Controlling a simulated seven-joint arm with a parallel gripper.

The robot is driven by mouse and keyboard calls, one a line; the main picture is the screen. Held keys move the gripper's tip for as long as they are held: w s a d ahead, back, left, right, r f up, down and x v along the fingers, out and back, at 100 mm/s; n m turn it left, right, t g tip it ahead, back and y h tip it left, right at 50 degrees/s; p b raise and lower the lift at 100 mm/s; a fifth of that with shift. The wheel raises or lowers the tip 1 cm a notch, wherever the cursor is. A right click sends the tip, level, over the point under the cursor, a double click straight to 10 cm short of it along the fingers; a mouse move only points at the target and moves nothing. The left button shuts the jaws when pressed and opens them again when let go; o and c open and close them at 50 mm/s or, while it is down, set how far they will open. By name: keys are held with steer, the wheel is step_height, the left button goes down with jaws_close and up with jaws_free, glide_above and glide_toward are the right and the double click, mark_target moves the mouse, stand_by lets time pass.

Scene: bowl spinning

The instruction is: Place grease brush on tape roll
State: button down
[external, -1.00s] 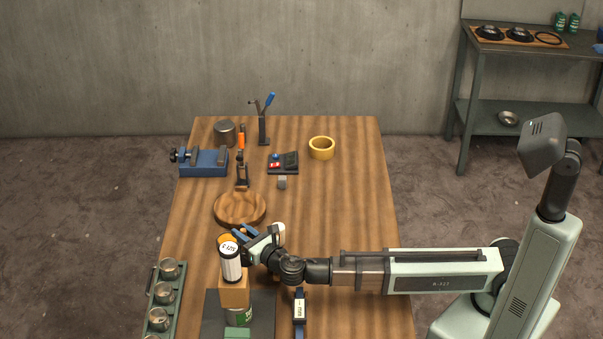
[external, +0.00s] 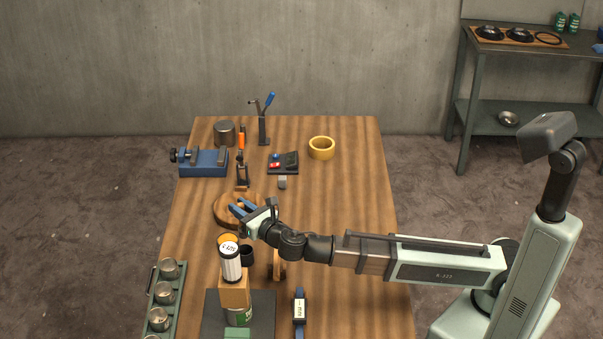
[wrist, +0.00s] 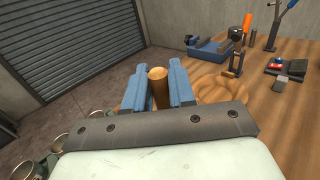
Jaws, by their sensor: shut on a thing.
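The tape roll (external: 321,148) is a yellow ring lying flat and empty on the right back part of the table. My gripper (external: 241,208) is near the round wooden dish, in front of it in the picture. In the wrist view my blue fingers (wrist: 159,82) are shut on a round brown wooden handle (wrist: 158,87), which I take to be the grease brush. Its lower part is hidden by the gripper, and I cannot make it out in the external view. The tape roll is out of the wrist view.
The wooden dish (external: 222,214) lies by the gripper. A blue vise (external: 203,163), a metal can (external: 224,133) and a black tray (external: 283,163) stand farther back. A white-labelled canister (external: 231,264) stands in front. The right middle of the table is clear.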

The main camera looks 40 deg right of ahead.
steer(key=w+d+r+m+g+h, duration=0.3)
steer(key=w+d, duration=0.4)
steer(key=d, duration=1.2)
steer(key=w+d+m+h, duration=0.3)
steer(key=w+d+h, duration=0.35)
steer(key=d, duration=1.15)
steer(key=w+d+r+m+g+h, duration=0.25)
steer(key=w+d, duration=0.55)
steer(key=d, duration=1.1)
step_height(320, 180, down, 11)
steer(key=shift+a+h, duration=0.25)
steer(key=shift+h, duration=0.15)
steer(key=shift+f+m, duration=0.25)
steer(key=c, duration=0.9)
jaws_free()
steer(key=shift+c, duration=0.2)
steer(key=shift+r, duration=0.2)
steer(key=v, duration=1.2)
